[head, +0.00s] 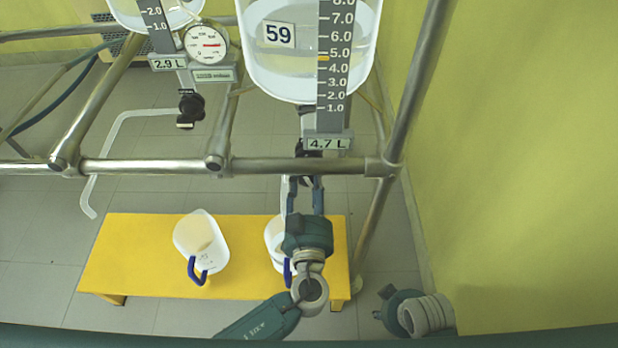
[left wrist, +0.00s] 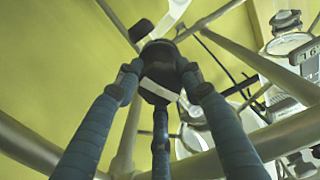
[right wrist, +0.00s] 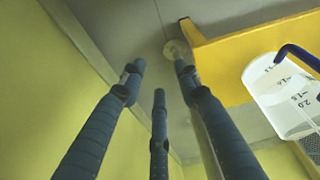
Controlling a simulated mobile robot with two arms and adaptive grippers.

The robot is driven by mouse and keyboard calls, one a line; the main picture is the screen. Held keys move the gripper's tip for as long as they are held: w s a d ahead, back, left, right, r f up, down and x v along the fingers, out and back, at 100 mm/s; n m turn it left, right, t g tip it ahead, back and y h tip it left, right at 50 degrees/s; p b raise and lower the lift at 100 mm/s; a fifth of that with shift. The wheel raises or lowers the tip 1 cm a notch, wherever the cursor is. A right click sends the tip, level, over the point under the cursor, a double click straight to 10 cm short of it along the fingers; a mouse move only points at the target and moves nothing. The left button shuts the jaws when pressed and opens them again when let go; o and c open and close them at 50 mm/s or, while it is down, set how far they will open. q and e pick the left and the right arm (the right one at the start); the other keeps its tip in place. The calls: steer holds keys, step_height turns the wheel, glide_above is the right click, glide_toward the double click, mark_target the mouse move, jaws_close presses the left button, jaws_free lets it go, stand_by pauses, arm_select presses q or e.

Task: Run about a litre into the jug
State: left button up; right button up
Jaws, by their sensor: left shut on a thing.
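The glass vessel labelled 59 (head: 279,72) hangs above the right end of the bench; its display (head: 327,143) reads 4.7 L. A yellow marker (head: 323,58) sits near 5.0 on its scale. My left gripper (head: 304,190) is raised under this vessel, its fingers closed round a black valve part (left wrist: 160,65). The right jug (head: 272,236) stands on the bench below, largely hidden by my left gripper, so its level cannot be read. A jug with a blue handle also shows in the right wrist view (right wrist: 272,82). My right gripper (right wrist: 158,75) is open and empty, low beside the bench.
A second jug (head: 203,243) stands on the yellow bench (head: 135,258), left of the first. A second vessel (head: 130,12) reads 2.9 L, with a round gauge (head: 206,44) beside it. A metal rail (head: 140,166) crosses in front. The green wall (head: 510,170) is close on the right.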

arm_select(q)
steer(key=m, duration=0.1)
steer(key=m+b, duration=0.1)
steer(key=m, duration=0.1)
steer(key=m+b, duration=0.1)
steer(key=m, duration=0.1)
steer(key=shift+f, duration=0.25)
steer(key=shift+m, duration=0.5)
steer(key=m, duration=0.2)
steer(key=shift+a+m+b, duration=0.1)
steer(key=shift+m+b, duration=0.2)
steer(key=shift+m, duration=0.1)
arm_select(e)
step_height(320, 180, up, 10)
arm_select(q)
steer(key=m, duration=0.2)
steer(key=shift+r+m, duration=0.1)
steer(key=shift+m, duration=0.2)
steer(key=shift+m+p, duration=0.3)
steer(key=shift+m, duration=1.5)
steer(key=m+p, duration=0.2)
steer(key=m, duration=0.3)
steer(key=shift+m, duration=0.3)
steer(key=shift+m+p, duration=0.4)
steer(key=shift+m, duration=0.4)
arm_select(e)
step_height(320, 180, down, 12)
steer(key=shift+s, duration=0.15)
